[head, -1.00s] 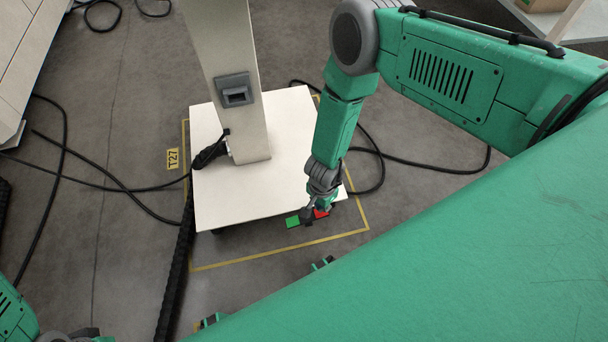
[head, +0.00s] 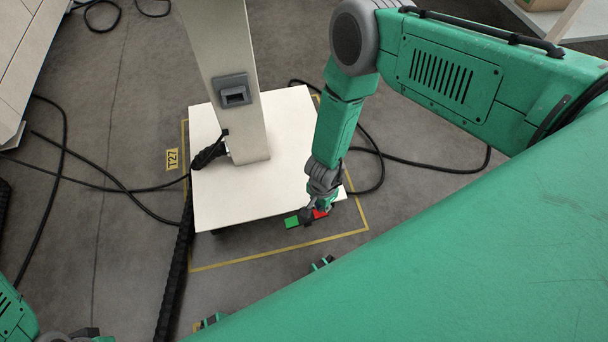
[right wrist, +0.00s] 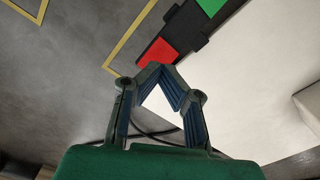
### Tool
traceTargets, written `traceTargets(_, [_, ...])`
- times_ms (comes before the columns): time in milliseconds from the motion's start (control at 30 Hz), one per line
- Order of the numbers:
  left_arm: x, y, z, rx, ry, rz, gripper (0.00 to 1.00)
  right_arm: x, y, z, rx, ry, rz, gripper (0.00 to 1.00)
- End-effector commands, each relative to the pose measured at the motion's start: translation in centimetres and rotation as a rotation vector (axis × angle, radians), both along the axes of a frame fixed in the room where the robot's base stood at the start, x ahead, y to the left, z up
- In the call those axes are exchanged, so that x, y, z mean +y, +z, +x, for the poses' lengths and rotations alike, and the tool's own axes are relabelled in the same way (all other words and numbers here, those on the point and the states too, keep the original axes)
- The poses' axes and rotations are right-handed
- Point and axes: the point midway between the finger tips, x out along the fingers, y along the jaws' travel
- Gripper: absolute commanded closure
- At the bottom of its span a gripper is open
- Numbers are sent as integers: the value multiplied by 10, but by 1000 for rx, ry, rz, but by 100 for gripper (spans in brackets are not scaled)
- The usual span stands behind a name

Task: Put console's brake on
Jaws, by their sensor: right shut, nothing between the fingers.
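The console's white base plate (head: 225,205) and column (head: 240,100) stand on the floor. At the base's near right edge is a dark pedal bar with a green pad (head: 292,222) and a red pad (head: 321,213). In the right wrist view the red pad (right wrist: 158,56) lies just beyond my fingertips and the green pad (right wrist: 210,6) is farther up. My right gripper (head: 311,213) is shut and empty at the red pad, partly covering it in the head view. The fingertips (right wrist: 163,73) meet by the red pad's edge; contact cannot be told.
Yellow floor tape (head: 280,254) outlines the base, with a T27 label (head: 172,160) on its left. A thick black ribbed cable (head: 178,270) runs from the column to the floor. Thin black cables (head: 430,171) lie right and left. Floor in front is clear.

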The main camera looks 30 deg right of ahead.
Motion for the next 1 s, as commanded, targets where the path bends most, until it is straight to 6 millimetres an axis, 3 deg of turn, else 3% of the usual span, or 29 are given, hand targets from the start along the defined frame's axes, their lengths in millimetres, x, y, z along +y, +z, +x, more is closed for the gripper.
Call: traceTargets(1000, [0,-1,0,0,0,0,100,0,-14,0,1,0,-1,100])
